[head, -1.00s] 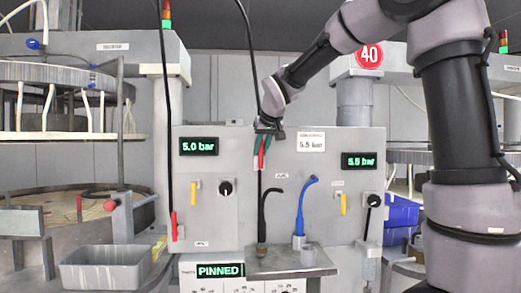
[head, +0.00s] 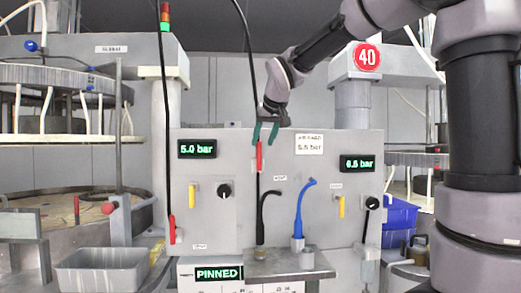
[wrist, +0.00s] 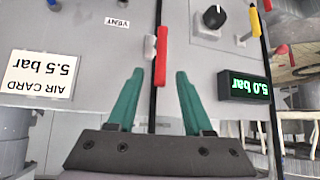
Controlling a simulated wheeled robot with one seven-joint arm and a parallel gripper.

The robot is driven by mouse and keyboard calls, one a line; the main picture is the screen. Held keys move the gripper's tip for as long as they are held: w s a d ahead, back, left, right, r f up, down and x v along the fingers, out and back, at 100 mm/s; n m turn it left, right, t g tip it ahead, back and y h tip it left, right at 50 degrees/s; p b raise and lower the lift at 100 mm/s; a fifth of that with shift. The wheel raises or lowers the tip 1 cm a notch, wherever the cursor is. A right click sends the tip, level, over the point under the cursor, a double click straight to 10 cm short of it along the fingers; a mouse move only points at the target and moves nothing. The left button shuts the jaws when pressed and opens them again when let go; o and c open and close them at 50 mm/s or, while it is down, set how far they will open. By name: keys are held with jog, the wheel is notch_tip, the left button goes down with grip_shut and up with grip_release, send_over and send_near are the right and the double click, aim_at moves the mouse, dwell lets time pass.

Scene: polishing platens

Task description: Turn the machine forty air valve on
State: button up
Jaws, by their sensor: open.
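A red valve lever (head: 259,155) hangs upright on the black line at the middle of the grey panel (head: 220,155). It also shows in the wrist view (wrist: 161,55), upright beside a pale valve body (wrist: 150,48). My gripper (head: 265,132) is open and empty, just above this lever in the head view. In the wrist view its green fingers (wrist: 158,74) lie either side of the black line, with the lever just beyond the tips. Contact cannot be told. A second red lever (head: 172,229) is on the left line. A red "40" sign (head: 367,57) is at upper right.
Yellow handles (head: 193,196) and black knobs (head: 224,190) stick out from the panel. A black hose (head: 264,213) and a blue hose (head: 299,215) rise in front. Green displays (head: 197,149) flank the middle. A grey bin (head: 102,270) is at lower left.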

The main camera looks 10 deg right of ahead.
jog(key=v, duration=0.5)
dwell(0.3)
